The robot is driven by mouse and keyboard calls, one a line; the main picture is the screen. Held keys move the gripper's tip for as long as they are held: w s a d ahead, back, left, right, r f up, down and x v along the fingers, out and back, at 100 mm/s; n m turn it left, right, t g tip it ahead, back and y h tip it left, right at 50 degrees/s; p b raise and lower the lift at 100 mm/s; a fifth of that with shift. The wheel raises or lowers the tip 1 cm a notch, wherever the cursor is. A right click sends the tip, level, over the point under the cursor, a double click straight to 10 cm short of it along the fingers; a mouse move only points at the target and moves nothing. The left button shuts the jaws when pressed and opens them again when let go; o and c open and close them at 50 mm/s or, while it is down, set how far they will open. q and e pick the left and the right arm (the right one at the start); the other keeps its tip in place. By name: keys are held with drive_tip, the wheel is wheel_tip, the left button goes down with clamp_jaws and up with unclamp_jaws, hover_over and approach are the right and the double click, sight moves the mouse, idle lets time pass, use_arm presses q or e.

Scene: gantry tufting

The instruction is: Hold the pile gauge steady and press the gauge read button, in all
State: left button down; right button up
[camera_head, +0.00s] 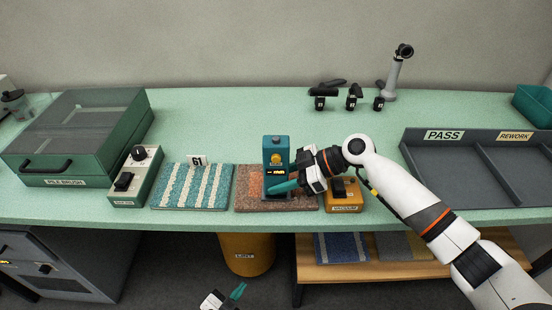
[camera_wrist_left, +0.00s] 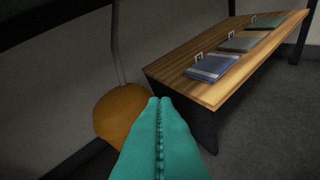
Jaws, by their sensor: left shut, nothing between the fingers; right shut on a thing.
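The pile gauge (camera_head: 277,148) is an upright teal-blue device with a yellow button (camera_head: 276,158) and a small lit display on its front. It stands on a reddish-brown carpet sample (camera_head: 250,182). My right gripper (camera_head: 283,187) reaches in from the right with its teal fingers shut on the lower part of the gauge, hiding some of it. My left gripper (camera_head: 238,291) is low in front of the table, below its edge and well apart from the gauge. Its teal fingers are shut and empty in the left wrist view (camera_wrist_left: 158,103).
An orange box (camera_head: 345,204) sits right of the gauge, partly behind my right gripper. A blue-striped sample (camera_head: 192,187) lies to the left. Under the table are an orange bin (camera_head: 246,244) and a wooden shelf (camera_wrist_left: 213,88). A grey tray (camera_head: 478,141) stands right.

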sight(276, 159)
use_arm(q)
drive_tip(key=w+d+r+m+t+h, duration=0.1)
drive_tip(key=d+r+m+t+h, duration=0.2)
drive_tip(key=r, duration=0.7)
drive_tip(key=w+d+r+m+h, duration=0.1)
drive_tip(key=d+r+h, duration=0.3)
drive_tip(key=r, duration=0.6)
drive_tip(key=s+d+r+n+t, duration=0.1)
drive_tip(key=r, duration=0.9)
drive_tip(key=s+d+r+n+t+h, duration=0.1)
drive_tip(key=s+r+n+t, duration=0.1)
drive_tip(key=r, duration=0.7)
drive_tip(key=shift+s+d+r+h, duration=0.2)
drive_tip(key=shift+r+h, duration=0.1)
drive_tip(key=shift+r, duration=0.1)
drive_tip(key=w, duration=0.8)
drive_tip(key=shift+w, duration=0.4)
drive_tip(key=shift+w, duration=0.15)
drive_tip(key=shift+w, duration=0.3)
